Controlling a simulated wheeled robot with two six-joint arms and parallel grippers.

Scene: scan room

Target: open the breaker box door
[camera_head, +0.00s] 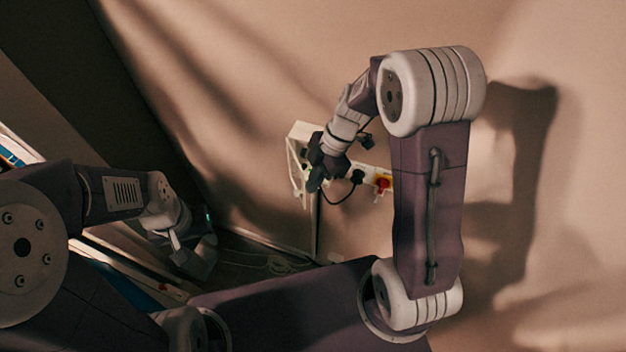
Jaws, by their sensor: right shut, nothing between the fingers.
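The breaker box (303,131) is a pale, small box on the beige wall in the middle of the view. A red knob on a yellow base (383,184) sits at its right end. My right gripper (316,180) is in front of the box's left part, with its dark fingers pointing down and shut with nothing between them. It hides much of the box front, so I cannot tell how the door stands or whether the fingers touch it. My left gripper (196,258) is low at the left, away from the box; its fingers are in shadow and unclear.
Pale cables (268,263) lie on the floor below the box. A dark cable loops under the box's front. A dark slanted surface fills the upper left. The wall right of my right arm is bare.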

